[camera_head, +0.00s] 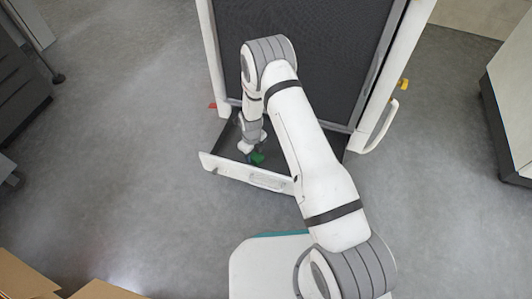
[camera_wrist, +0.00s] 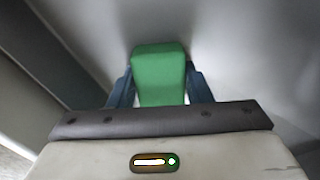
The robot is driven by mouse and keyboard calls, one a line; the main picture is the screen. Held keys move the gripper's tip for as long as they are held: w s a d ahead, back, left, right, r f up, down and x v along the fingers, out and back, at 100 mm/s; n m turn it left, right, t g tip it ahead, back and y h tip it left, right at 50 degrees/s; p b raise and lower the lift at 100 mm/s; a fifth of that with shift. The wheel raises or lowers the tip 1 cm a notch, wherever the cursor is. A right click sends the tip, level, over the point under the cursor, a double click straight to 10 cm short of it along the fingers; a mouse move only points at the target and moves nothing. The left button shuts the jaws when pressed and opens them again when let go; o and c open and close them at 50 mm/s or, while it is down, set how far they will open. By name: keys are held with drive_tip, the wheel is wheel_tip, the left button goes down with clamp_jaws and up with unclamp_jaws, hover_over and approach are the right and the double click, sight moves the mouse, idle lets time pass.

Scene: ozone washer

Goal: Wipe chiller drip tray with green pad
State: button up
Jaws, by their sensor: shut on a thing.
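The green pad (camera_wrist: 160,72) is between the two dark blue fingers of my gripper (camera_wrist: 160,88) in the wrist view, and the gripper is shut on it. In the head view the green pad (camera_head: 257,158) is small and low, inside the pulled-out drip tray (camera_head: 209,161) of the chiller (camera_head: 303,50). My gripper (camera_head: 250,155) reaches down into the tray there, near its front wall. In the wrist view a smooth grey surface lies beyond the pad. I cannot tell whether the pad touches the tray floor. My arm hides the right part of the tray.
The tray's front has a handle (camera_head: 267,180). The chiller's white frame post with a handle (camera_head: 382,125) stands right of the tray. A grey cabinet (camera_head: 20,85) is at the far left, another (camera_head: 510,95) at the right. Cardboard (camera_head: 25,280) lies bottom left. Open floor surrounds the chiller.

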sight(252, 156)
drive_tip(key=shift+s+a, duration=0.2)
drive_tip(key=shift+s, duration=0.2)
wheel_tip(252, 156, up, 3)
drive_tip(key=shift+s+p, duration=0.15)
drive_tip(key=shift+p, duration=0.6)
drive_tip(key=shift+a+r+p, duration=0.1)
drive_tip(key=shift+r+p, duration=1.35)
drive_tip(key=shift+r, duration=1.1)
